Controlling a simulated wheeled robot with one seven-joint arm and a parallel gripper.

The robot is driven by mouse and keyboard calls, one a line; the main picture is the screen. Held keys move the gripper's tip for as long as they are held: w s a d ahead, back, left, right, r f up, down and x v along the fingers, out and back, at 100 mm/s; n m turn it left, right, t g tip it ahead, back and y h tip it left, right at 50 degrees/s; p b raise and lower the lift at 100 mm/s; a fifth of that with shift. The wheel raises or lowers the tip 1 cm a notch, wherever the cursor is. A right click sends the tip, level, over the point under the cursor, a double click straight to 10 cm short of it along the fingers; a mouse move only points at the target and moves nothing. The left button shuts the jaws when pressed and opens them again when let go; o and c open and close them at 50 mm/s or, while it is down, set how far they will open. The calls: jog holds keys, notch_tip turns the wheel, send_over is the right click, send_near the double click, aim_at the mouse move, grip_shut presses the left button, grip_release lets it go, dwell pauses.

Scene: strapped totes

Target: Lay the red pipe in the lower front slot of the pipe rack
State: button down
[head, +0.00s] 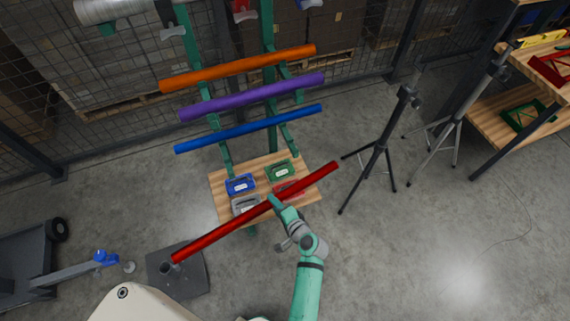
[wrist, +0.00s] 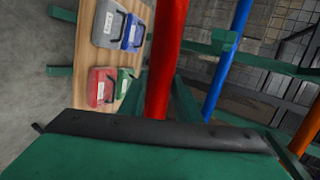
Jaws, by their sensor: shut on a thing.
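The red pipe (head: 222,232) is held in the air by my gripper (head: 275,202), gripped near its middle. It slants from lower left to upper right in the head view, in front of the pipe rack (head: 271,138), and is apart from it. In the wrist view the red pipe (wrist: 166,55) rises from behind the dark gripper pad at the bottom; the fingertips' contact is hidden. The green rack carries an orange pipe (head: 240,68), a purple pipe (head: 250,97) and a blue pipe (head: 250,129) on its arms. I cannot clearly make out the lower front slot.
A wooden shelf (head: 217,190) at the rack's foot holds small blue, green, grey and red cases, partly under the red pipe. Black tripod stands (head: 378,155) are to the right. A dark base plate (head: 190,275) lies below the pipe's left end.

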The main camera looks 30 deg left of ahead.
jog(key=w+r+m+t+y, duration=0.15)
jog(key=w+r, duration=0.25)
jog(key=r, duration=0.4)
jog(key=w+r+m+t, duration=0.1)
jog(key=w+r+t, duration=0.2)
jog(key=w+r, duration=0.35)
jog(key=shift+w+a+r, duration=0.6)
jog(key=shift+w+a, duration=1.65)
jog(key=shift+a, duration=1.75)
notch_tip(320, 180, down, 7)
jog(key=c, duration=1.2)
grip_release()
jog(key=v, duration=1)
jog(key=shift+s+d+r, duration=0.15)
jog(key=shift+d, duration=0.05)
